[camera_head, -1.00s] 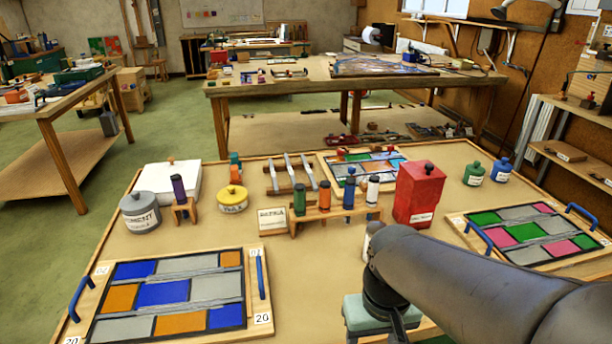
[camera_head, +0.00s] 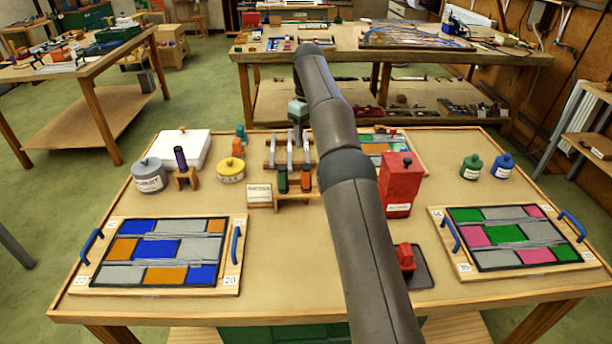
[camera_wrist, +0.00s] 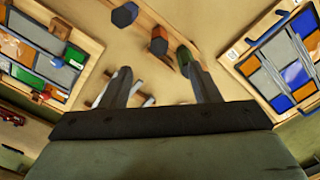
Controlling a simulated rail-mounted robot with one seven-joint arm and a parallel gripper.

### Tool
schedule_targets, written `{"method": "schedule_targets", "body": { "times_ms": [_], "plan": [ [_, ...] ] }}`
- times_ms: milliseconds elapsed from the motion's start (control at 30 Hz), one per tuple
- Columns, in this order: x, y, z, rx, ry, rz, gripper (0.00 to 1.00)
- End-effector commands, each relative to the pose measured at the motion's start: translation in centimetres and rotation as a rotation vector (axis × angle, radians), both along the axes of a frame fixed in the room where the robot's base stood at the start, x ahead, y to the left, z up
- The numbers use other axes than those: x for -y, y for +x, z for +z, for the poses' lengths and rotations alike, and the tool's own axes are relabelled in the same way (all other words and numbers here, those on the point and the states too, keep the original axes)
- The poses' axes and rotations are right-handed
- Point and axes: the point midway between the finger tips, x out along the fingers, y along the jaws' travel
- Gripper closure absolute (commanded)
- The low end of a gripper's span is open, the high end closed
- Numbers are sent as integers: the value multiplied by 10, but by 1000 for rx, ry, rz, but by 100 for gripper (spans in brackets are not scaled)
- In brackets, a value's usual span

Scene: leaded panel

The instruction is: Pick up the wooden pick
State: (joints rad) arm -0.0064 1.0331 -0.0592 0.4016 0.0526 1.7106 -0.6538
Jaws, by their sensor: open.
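I cannot make out for certain which thing is the wooden pick. A wooden rack (camera_head: 270,164) with several pale bars across it stands at the back of the table; the bars show partly behind my fingers in the wrist view. In front of it a wooden holder (camera_head: 290,194) carries upright tools, among them a green-handled tool (camera_head: 283,180) and an orange-brown one (camera_head: 306,179). My arm hides the holder's right part. My gripper (camera_wrist: 162,82) is open, with nothing seen between its fingers. In the head view it is over the rack, its tips hard to see.
A red box (camera_head: 398,185) stands right of my arm. A yellow pot (camera_head: 231,171), a grey pot (camera_head: 149,176) and a white box (camera_head: 183,150) are at left. Leaded panels lie front left (camera_head: 158,252) and right (camera_head: 512,238).

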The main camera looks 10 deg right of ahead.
Motion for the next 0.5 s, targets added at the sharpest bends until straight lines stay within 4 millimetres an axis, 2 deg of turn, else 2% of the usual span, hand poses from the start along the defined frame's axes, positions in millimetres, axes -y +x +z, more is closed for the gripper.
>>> {"method": "schedule_targets", "body": {
  "times_ms": [133, 500],
  "plan": [
    [0, 3, -17, 0, -1, 15, 44],
    [0, 3, -91, -2, -1, 13, 44]
  ]
}}
